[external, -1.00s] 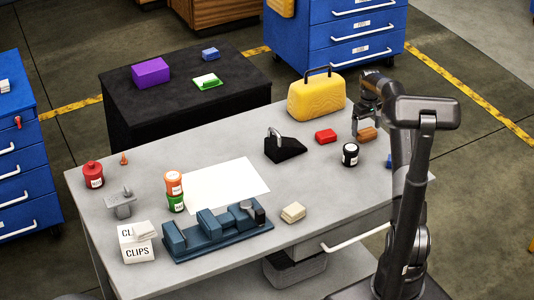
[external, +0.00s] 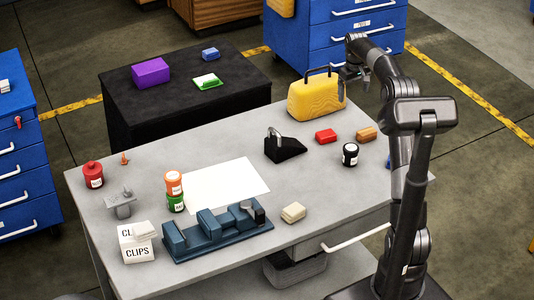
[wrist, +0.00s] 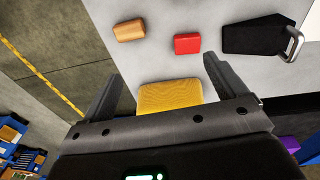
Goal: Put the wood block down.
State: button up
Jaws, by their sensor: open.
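The wood block (external: 366,135) is orange-brown and lies on the grey table near its right side, to the right of the red block (external: 326,136). It also shows in the wrist view, at the upper left (wrist: 129,30). My gripper (external: 355,74) is raised near the yellow case, behind and above the wood block in the external view, with clear space between them. In the wrist view its two fingers (wrist: 162,76) are spread wide with nothing held, and the yellow case shows between them.
The yellow case (external: 316,98) stands at the table's back right. A black wedge with a metal handle (external: 285,148) and a black jar (external: 350,155) are near the red block. A blue fixture (external: 215,232) and a cream block (external: 293,213) are at the front. White paper (external: 225,185) lies mid-table.

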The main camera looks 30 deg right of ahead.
jog(key=s+a+r+t, duration=0.1)
jog(key=s+a+r, duration=0.5)
jog(key=s+a, duration=0.3)
jog(key=s+a+r+t, duration=0.1)
jog(key=s+a+r, duration=0.5)
jog(key=s+a, duration=0.25)
jog(key=s+a+f+t, duration=0.1)
jog(key=s+a+f, duration=0.1)
jog(key=s, duration=0.6)
jog(key=s+a+f+t, duration=0.1)
jog(key=s+a+f, duration=0.1)
jog(key=s, duration=0.5)
jog(key=s+a+f, duration=0.2)
jog(key=s+a, duration=0.2)
jog(key=s, duration=0.4)
jog(key=shift+s+t+y, duration=0.3)
jog(key=shift+s+t, duration=0.05)
jog(key=shift+t, duration=0.05)
